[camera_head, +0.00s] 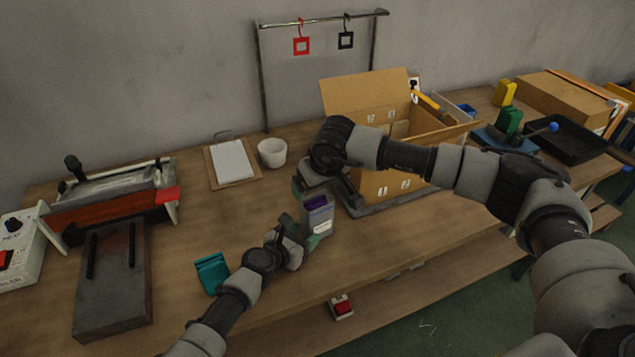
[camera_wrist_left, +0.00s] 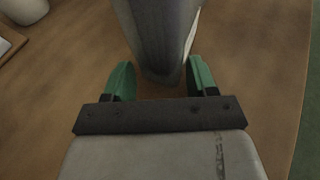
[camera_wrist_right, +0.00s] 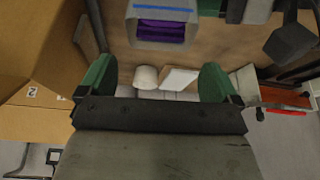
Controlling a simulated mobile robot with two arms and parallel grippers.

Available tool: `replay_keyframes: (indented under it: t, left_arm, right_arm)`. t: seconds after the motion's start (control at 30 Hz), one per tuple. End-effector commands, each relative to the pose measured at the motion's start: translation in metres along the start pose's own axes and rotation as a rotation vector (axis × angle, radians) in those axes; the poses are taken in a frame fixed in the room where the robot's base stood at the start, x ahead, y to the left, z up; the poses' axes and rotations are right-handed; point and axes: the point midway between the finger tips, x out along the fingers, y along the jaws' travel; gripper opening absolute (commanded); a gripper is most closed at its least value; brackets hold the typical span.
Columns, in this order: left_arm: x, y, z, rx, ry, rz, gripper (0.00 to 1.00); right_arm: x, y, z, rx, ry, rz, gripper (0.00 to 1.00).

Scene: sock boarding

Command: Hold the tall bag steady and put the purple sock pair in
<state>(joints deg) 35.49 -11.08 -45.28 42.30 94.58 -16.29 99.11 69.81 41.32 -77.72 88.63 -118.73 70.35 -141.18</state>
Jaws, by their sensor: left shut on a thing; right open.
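The tall grey translucent bag (camera_head: 320,222) stands upright near the middle of the table. The purple sock pair (camera_head: 316,202) shows inside its mouth; in the right wrist view the folded purple sock pair (camera_wrist_right: 161,30) lies within the bag's rim. My left gripper (camera_head: 303,240) is shut on the bag; the left wrist view has green fingers on either side of the bag (camera_wrist_left: 160,40). My right gripper (camera_wrist_right: 157,80) is open with nothing between its green fingers. In the head view it is behind and left of the bag, partly hidden by its own wrist.
A cardboard box (camera_head: 440,135) with compartments stands behind my right arm. A white cup (camera_head: 271,152) and a clipboard (camera_head: 232,162) are at the back. A teal folded item (camera_head: 211,273) lies left of my left arm. A dark slab (camera_head: 112,280) is at far left.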

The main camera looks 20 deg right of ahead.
Motion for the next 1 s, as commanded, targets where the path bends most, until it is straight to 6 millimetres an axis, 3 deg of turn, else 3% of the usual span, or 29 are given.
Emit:
replay_keyframes:
  t: [0.23, 0.5, 0.7, 1.0]
  left_arm:
    - [0.000, 0.000, 0.000, 0.000, 0.000, 0.000, 0.44]
    - [0.000, 0.000, 0.000, 0.000, 0.001, 0.000, 0.44]
    - [0.000, 0.000, -0.001, 0.000, 0.001, 0.000, 0.44]
    - [0.000, 0.000, 0.000, 0.000, 0.001, 0.000, 0.44]
  right_arm:
    - [-0.018, 0.000, -0.001, 0.000, 0.003, -0.001, 0.93]
    - [-0.076, 0.000, -0.001, 0.000, 0.003, 0.000, 0.93]
    - [-0.108, 0.000, -0.001, 0.000, 0.002, 0.000, 0.93]
    - [-0.120, 0.000, 0.000, 0.000, -0.001, 0.000, 0.93]
